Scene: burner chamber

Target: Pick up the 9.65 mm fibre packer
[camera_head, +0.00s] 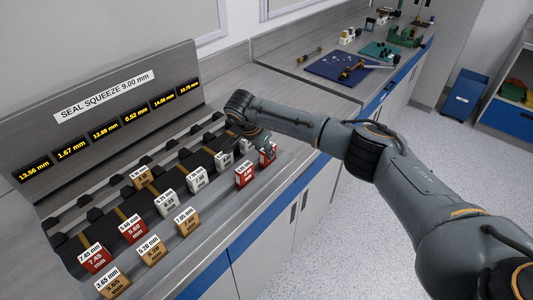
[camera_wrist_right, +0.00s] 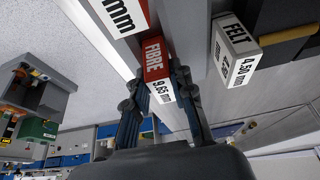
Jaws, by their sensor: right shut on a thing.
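The 9.65 mm fibre packer (camera_wrist_right: 155,62) is a small block with a red FIBRE face and a white "9.65 mm" label in the right wrist view. My right gripper (camera_wrist_right: 161,78) is shut on it, with one finger on each side. In the head view my right gripper (camera_head: 263,144) is at the right end of the rows of blocks, and a red block (camera_head: 268,156) shows just below its fingers. I cannot tell whether the packer is clear of the surface under it. My left gripper is not in view.
Another red block (camera_head: 243,175) stands close by in the front row. A white felt 4.50 mm block (camera_wrist_right: 235,50) is beside the gripper in the wrist view. Several white, red and tan blocks stand to the left. A display panel (camera_head: 110,115) rises behind.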

